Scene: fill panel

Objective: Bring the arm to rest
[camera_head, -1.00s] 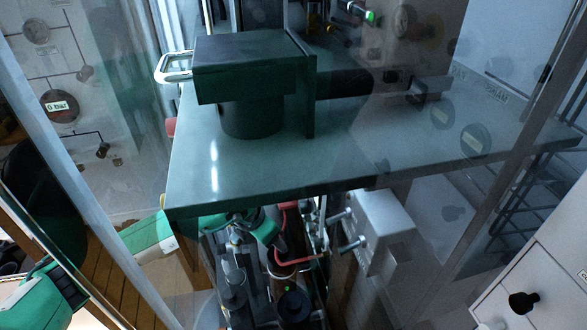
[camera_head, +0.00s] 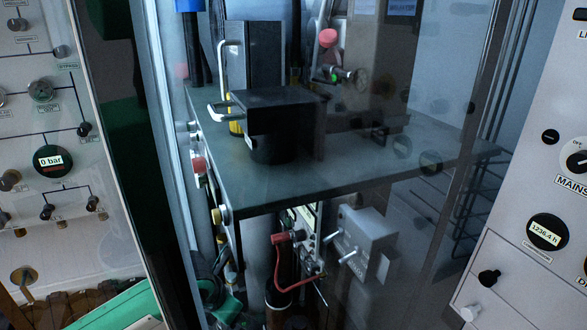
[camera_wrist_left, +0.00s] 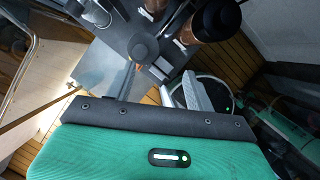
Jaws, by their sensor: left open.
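My left gripper (camera_wrist_left: 158,105) is in the left wrist view, where its green housing with a dark front edge and a small lit strip fills the lower half. It is open and I see nothing held in it. In the head view a green part of mine (camera_head: 115,308) shows low at the left edge of the glass; no fingers show there. My right gripper is not in view.
A glass-walled cabinet holds a dark shelf (camera_head: 345,178) with a black block (camera_head: 275,112) on it and a grey box (camera_head: 368,238) below. Control panels stand left (camera_head: 30,130) and right (camera_head: 545,160). Knobs and brown cylinders (camera_wrist_left: 212,18) lie beyond my wrist; wooden floor shows.

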